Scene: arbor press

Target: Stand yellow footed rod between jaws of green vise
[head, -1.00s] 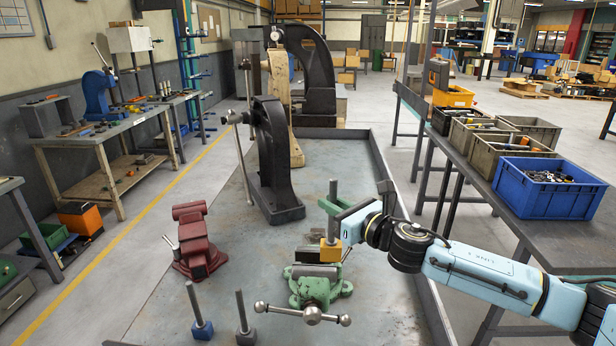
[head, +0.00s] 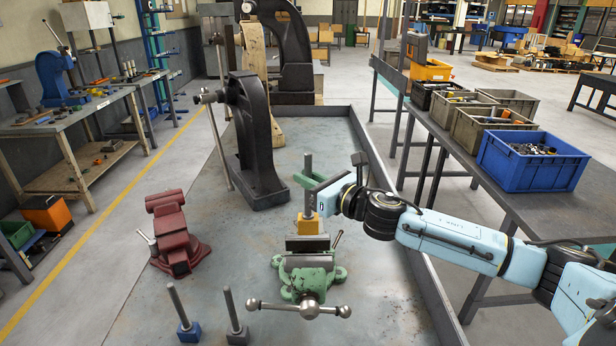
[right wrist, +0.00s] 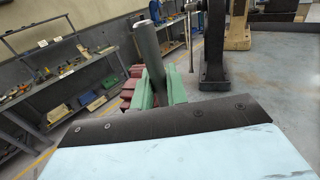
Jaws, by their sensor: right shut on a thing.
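The yellow-footed rod is a grey upright rod (head: 308,170) with a yellow block foot (head: 308,226). My right gripper (head: 307,181), with green fingers, is shut on the rod's shaft above the foot. The right wrist view shows the shaft (right wrist: 149,55) between the green fingers (right wrist: 158,92); its foot is hidden there. The green vise (head: 306,275) stands on the bench with its grey jaws (head: 308,244) facing up. In the head view the foot appears just over the far jaw, roughly centred; I cannot tell its height above the jaws. My left gripper is not in view.
A red vise (head: 172,235) stands to the left. A blue-footed rod (head: 184,315) and a dark-footed rod (head: 234,318) stand at front left. A black arbor press (head: 252,150) stands behind. The grey bench top (head: 375,285) is clear right of the green vise.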

